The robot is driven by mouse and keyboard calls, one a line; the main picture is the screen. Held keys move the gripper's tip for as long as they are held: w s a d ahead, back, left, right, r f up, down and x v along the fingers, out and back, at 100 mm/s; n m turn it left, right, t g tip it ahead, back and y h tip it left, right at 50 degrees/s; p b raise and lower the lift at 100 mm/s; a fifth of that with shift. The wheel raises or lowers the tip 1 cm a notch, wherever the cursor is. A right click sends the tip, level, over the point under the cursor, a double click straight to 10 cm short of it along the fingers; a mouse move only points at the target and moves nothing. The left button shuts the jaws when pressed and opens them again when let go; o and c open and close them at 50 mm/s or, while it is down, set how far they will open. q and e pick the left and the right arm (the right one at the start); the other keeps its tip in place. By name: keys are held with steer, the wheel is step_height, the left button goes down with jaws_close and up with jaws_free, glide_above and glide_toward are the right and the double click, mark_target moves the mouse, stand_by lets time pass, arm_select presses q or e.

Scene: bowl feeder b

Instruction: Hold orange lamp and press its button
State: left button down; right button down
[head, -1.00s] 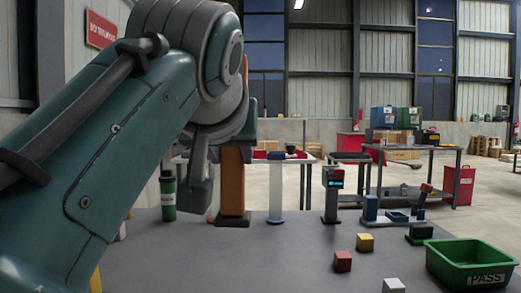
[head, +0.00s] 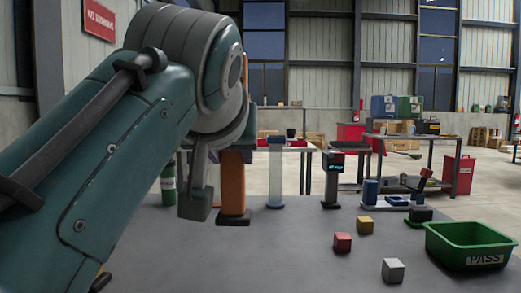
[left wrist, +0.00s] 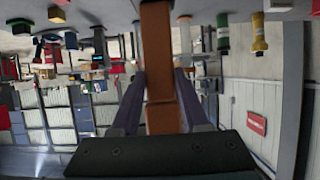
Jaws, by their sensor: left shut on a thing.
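The orange lamp (head: 233,187) is an upright orange column on a dark base, near the left of the grey table in the head view. Its upper part is hidden behind my left arm, and I cannot see its button. I cannot tell whether its base touches the table. In the upside-down left wrist view, the orange column (left wrist: 160,50) runs between the two fingers of my left gripper (left wrist: 160,78), which is shut on it. My right gripper is in no view.
A pale column (head: 275,175) and a dark post with a lit display (head: 334,180) stand right of the lamp. Red (head: 342,243), yellow (head: 365,225) and white (head: 393,270) blocks and a green PASS bin (head: 468,245) are farther right. A green bottle (left wrist: 222,38) stands near the lamp.

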mark_target(233, 212)
arm_select(q)
step_height(233, 212, down, 11)
steer(key=b, duration=0.6)
steer(key=shift+f, duration=0.2)
stand_by(2.2)
stand_by(0.4)
steer(key=c, duration=0.9)
jaws_free()
steer(key=shift+f, duration=0.1)
steer(key=shift+c, duration=0.2)
jaws_close()
stand_by(2.1)
